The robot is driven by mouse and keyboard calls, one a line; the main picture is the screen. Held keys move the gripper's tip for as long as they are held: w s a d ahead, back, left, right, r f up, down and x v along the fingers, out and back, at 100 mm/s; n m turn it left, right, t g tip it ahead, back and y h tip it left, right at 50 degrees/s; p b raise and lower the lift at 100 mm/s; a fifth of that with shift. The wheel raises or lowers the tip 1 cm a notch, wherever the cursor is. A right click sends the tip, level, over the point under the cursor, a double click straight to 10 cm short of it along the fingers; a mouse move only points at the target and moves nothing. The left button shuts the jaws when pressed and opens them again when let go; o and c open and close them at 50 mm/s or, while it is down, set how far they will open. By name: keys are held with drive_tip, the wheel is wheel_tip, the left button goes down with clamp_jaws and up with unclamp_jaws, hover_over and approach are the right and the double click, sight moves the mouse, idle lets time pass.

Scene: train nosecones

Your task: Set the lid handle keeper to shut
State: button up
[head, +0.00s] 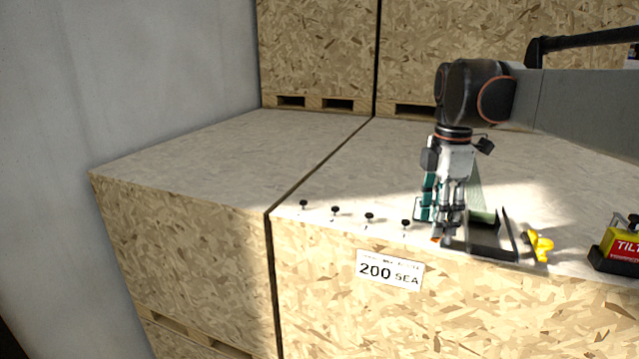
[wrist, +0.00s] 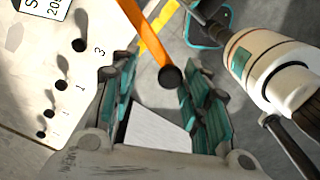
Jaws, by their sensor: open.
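My gripper (head: 444,232) points down at the front edge of the right-hand crate top, with its fingers apart. In the wrist view its teal-padded fingers (wrist: 153,85) stand open on both sides of a dark round knob. An orange bar (wrist: 148,38) runs up from the knob; it looks like the lid handle keeper, though I cannot be sure. The knob lies between the finger ends, and I cannot tell whether either finger touches it. In the head view only a small orange bit of it (head: 436,239) shows beside the fingertips. Whether it is set open or shut is unclear.
Several black pegs (head: 369,218) line the crate top's front edge left of my gripper. A black frame (head: 485,250), a yellow piece (head: 541,246) and a yellow-red TILT block (head: 622,246) stand to the right. A white cylinder (wrist: 275,75) is close at right. The left crate top (head: 220,160) is clear.

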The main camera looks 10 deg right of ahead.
drive_tip(key=shift+s+a, duration=0.2)
drive_tip(key=shift+s, duration=0.5)
drive_tip(key=shift+c, duration=0.4)
drive_tip(key=shift+s+a+r, duration=0.1)
drive_tip(key=shift+s+r, duration=0.05)
drive_tip(key=shift+s, duration=0.05)
drive_tip(key=c, duration=0.9)
drive_tip(key=shift+s, duration=0.2)
clamp_jaws()
drive_tip(key=shift+w, duration=0.15)
